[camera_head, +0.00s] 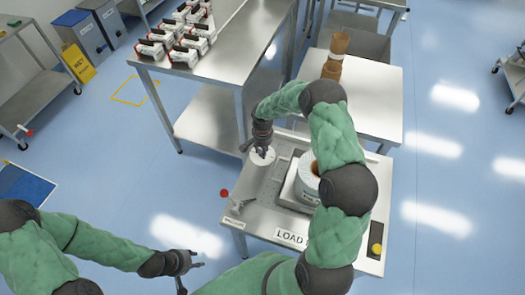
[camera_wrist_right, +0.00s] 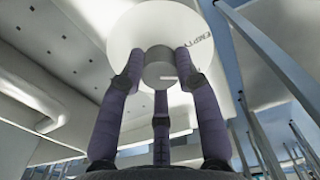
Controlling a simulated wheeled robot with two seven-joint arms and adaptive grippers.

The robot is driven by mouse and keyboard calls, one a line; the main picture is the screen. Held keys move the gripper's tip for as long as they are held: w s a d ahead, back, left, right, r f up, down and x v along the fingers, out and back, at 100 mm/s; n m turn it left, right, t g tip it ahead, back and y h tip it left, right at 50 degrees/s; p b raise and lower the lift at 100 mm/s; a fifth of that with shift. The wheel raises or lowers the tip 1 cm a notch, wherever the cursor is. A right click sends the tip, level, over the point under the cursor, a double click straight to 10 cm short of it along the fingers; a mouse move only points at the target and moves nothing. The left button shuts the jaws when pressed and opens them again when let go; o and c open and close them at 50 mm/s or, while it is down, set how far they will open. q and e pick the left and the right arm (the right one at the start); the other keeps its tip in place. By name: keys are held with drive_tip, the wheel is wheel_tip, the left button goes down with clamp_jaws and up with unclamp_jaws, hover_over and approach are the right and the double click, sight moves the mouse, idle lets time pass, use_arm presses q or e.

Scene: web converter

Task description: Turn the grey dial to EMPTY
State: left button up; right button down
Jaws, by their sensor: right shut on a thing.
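The grey dial (camera_wrist_right: 158,74) sits at the middle of a round white plate (camera_wrist_right: 131,30) in the right wrist view. The word EMPTY (camera_wrist_right: 196,41) is printed on the plate, up and right of the dial. A short pale mark on the dial points right, away from that word. My right gripper (camera_wrist_right: 161,72) has its fingers closed around the dial. In the head view my right gripper (camera_head: 262,153) is over the white plate (camera_head: 258,162) and hides the dial. My left gripper (camera_head: 196,262) is empty, its fingers apart, low over the floor.
The steel machine top (camera_head: 260,205) bears a LOAD label (camera_head: 289,236), a pale roll (camera_head: 306,180), a red knob (camera_head: 224,193) and a yellow button (camera_head: 377,249). A steel table (camera_head: 228,64) with several red-and-white items stands behind. Brown cores (camera_head: 333,68) stand on another table.

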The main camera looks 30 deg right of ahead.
drive_tip(key=n, duration=0.6)
drive_tip(key=shift+n, duration=0.3)
idle(0.4)
drive_tip(key=c, duration=0.9)
unclamp_jaws()
wheel_tip(320, 180, up, 12)
